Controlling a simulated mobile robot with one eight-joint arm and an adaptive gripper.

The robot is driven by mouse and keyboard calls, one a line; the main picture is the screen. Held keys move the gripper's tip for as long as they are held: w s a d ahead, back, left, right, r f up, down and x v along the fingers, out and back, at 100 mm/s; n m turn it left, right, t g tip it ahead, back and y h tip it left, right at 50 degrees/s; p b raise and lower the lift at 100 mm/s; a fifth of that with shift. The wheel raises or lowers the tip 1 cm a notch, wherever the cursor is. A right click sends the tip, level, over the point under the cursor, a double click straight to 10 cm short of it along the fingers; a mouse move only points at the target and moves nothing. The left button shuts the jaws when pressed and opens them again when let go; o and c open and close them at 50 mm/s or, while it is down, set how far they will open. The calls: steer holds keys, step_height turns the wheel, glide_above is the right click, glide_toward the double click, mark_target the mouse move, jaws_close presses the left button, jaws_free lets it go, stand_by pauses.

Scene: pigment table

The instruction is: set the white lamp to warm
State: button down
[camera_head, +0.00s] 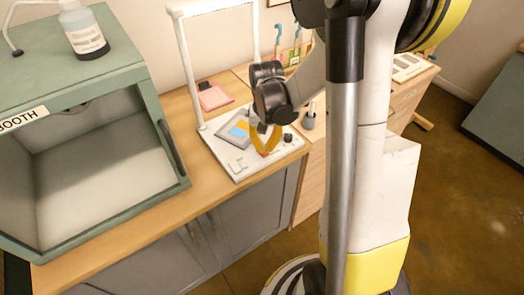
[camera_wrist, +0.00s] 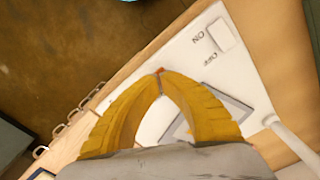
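The white lamp has a flat base (camera_head: 240,172) on the wooden counter and an upright white frame (camera_head: 189,75) at its back. A white rocker switch (camera_wrist: 222,35) marked ON and OFF sits at one end of the base. A small dark knob (camera_head: 288,137) sits at the base's right end; it does not show in the wrist view. My gripper (camera_head: 264,155) is above the front part of the base, between switch and knob.
A grey panel with blue and yellow patches (camera_head: 226,136) lies on the lamp base. A green booth (camera_head: 165,150) stands left, with a bottle (camera_head: 84,32) on top. A pink pad (camera_head: 213,97) lies behind the lamp. A dark cup (camera_head: 309,121) stands to the right.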

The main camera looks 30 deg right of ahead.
mark_target(264, 154)
steer(key=shift+f+b, duration=1.1)
steer(key=shift+f, duration=0.2)
stand_by(0.4)
steer(key=shift+r, duration=0.15)
steer(key=shift+r+p, duration=2.55)
steer(key=shift+r, duration=0.85)
steer(key=shift+a+r, duration=0.15)
steer(key=s+a+r+n+t+b, duration=0.4)
steer(key=s+a+r+t, duration=0.3)
steer(key=s+a+r, duration=0.3)
steer(key=shift+s+a+r+n, duration=0.2)
steer(key=shift+s+a+n, duration=0.45)
steer(key=shift+a, duration=0.95)
